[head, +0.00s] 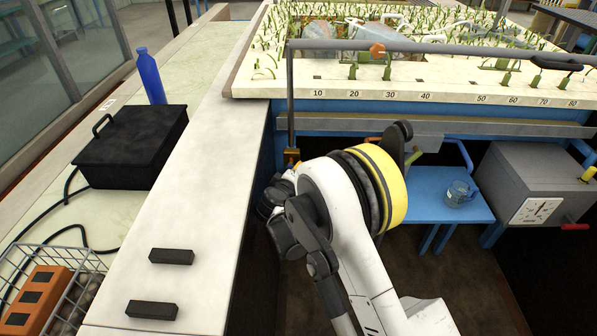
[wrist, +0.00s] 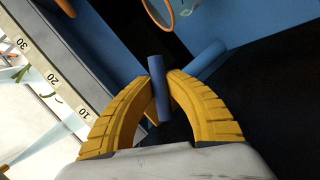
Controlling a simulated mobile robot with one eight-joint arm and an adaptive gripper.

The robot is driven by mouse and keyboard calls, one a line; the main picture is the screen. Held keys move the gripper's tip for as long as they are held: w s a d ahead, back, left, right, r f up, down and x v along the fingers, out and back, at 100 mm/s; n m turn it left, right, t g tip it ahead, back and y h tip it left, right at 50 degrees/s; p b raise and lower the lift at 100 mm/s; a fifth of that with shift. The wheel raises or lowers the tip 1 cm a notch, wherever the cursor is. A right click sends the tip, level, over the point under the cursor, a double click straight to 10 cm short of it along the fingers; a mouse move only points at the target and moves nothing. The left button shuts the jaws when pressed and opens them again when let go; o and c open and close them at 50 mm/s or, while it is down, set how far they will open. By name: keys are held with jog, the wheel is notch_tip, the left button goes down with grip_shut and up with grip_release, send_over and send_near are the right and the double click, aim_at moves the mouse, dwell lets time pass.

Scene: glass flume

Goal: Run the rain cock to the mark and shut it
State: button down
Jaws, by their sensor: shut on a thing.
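My gripper (wrist: 160,88) has its two yellow fingers closed around a short blue bar (wrist: 159,104), which looks like a cock's lever. In the head view my gripper (head: 290,172) is mostly hidden behind my wrist, just below a small orange-brown cock body (head: 292,156) at the foot of a thin vertical grey pipe (head: 291,105). That pipe drops from a long horizontal pipe (head: 430,48) over the planted bed. I cannot tell how far the lever is turned. Black numbers along the bed's front edge (head: 400,96) run from 10 to 80.
A blue stool (head: 428,188) carries a clear jug (head: 460,193). A grey box (head: 530,170) with a white dial and red handle stands at right. A black case (head: 130,150), blue bottle (head: 150,75) and wire basket (head: 55,285) are at left. Two black blocks lie on the ledge (head: 200,215).

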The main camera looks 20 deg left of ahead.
aim_at(299, 159)
dwell(0.3)
jog(key=c, duration=1.4)
grip_release()
jog(key=shift+o, duration=0.2)
jog(key=r, duration=0.4)
jog(key=shift+w+r, duration=0.2)
jog(key=o, duration=0.8)
jog(key=r, duration=0.3)
jog(key=shift+a+r, duration=0.15)
jog(key=shift+a, duration=0.05)
jog(key=shift+s+a+r, duration=0.1)
jog(key=shift+s+r, duration=0.2)
jog(key=shift+r, duration=0.55)
jog(key=shift+d+r, duration=0.25)
jog(key=shift+r, duration=0.15)
jog(key=c, duration=0.8)
jog(key=shift+w, duration=0.1)
